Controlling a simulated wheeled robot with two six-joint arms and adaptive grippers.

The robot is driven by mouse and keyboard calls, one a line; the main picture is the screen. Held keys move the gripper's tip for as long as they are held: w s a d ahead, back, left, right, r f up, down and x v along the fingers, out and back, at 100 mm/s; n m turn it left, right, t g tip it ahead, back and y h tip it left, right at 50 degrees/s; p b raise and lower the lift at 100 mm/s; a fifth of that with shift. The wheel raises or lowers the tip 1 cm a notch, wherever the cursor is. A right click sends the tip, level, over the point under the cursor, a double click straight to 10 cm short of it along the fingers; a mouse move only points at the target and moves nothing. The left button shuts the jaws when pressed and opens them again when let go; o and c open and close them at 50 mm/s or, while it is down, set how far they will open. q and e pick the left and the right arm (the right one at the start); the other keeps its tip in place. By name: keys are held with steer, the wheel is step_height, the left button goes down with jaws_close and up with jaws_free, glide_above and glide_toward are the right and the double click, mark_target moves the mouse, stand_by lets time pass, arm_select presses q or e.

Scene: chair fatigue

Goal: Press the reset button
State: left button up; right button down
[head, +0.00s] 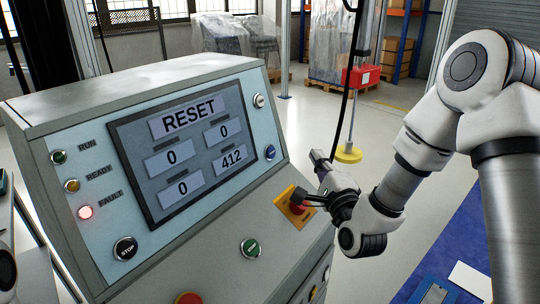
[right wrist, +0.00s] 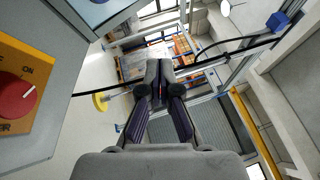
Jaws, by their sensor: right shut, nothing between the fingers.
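The grey control console stands at the left with a tilted panel (head: 85,160). Its screen (head: 150,185) reads RESET above several number boxes, one showing 412. I see no button labelled reset; a blue button (head: 270,152) sits right of the screen, a white one (head: 259,100) above it and a green one (head: 250,248) on the lower ledge. My right gripper (head: 318,157) is shut and empty, in front of the console's right side and apart from the buttons. Its closed fingers also show in the right wrist view (right wrist: 159,80). My left gripper is out of view.
A red rotary switch on a yellow plate (head: 297,206) sits beside my right gripper. A black STOP button (head: 125,248) is at lower left. The FAULT lamp (head: 85,212) glows red. A cable and a pole with a yellow foot (head: 348,153) stand behind the gripper.

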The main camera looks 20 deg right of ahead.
mark_target(271, 152)
steer(key=w+a, duration=0.1)
steer(key=w, duration=0.1)
steer(key=w+a+f+b, duration=0.1)
steer(key=w+a, duration=0.1)
steer(key=w, duration=0.1)
steer(key=w+a+f, duration=0.1)
steer(key=w+a, duration=0.1)
steer(key=w, duration=0.1)
steer(key=shift+f, duration=0.25)
steer(key=shift+d, duration=0.1)
steer(key=shift+b, duration=0.3)
stand_by(1.0)
steer(key=shift+w+a, duration=0.25)
steer(key=shift+w, duration=0.05)
steer(key=shift+w+a+f+b, duration=0.15)
steer(key=shift+w+b, duration=0.15)
steer(key=shift+b, duration=0.05)
stand_by(0.6)
steer(key=shift+s+d+r, duration=0.2)
steer(key=shift+s+d, duration=0.15)
steer(key=shift+s, duration=0.3)
